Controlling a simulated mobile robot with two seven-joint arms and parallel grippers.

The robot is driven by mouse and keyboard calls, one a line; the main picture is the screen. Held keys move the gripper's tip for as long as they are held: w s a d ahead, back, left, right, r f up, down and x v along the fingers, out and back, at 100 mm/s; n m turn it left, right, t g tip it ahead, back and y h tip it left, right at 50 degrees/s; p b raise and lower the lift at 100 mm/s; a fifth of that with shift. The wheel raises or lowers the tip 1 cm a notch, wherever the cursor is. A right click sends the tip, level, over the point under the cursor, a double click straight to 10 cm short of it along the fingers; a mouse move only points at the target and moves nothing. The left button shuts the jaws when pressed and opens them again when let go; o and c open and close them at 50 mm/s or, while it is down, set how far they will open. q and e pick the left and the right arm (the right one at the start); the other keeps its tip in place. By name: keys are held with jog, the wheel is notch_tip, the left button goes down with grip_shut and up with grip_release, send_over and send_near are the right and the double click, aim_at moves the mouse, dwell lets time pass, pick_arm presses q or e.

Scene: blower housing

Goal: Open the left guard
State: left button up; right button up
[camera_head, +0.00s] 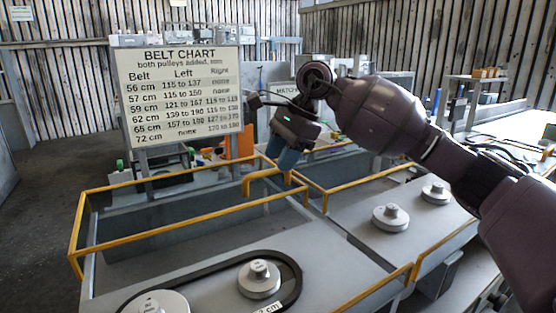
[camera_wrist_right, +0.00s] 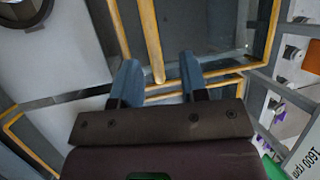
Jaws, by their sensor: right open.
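The left guard (camera_head: 180,231) is a grey, yellow-edged frame at the left of the housing; I cannot tell from these views how far it is open. A yellow bar like a handle (camera_head: 258,178) stands up at its back right corner. My right gripper (camera_head: 287,164) points down with blue fingers beside that bar. In the right wrist view the fingers (camera_wrist_right: 161,86) are apart, and a yellow bar (camera_wrist_right: 149,38) runs up to the gap between them. I cannot tell whether they touch it. My left gripper is not in view.
A belt (camera_head: 205,282) with two pulleys lies in front of the left guard. Two pulleys (camera_head: 390,217) sit on the right deck, bordered by yellow rails. A belt chart board (camera_head: 180,92) stands behind at the left. The floor at far left is clear.

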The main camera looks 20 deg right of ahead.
jog(key=v, duration=0.9)
jog(key=shift+r+p, duration=0.2)
jog(key=shift+p, duration=0.2)
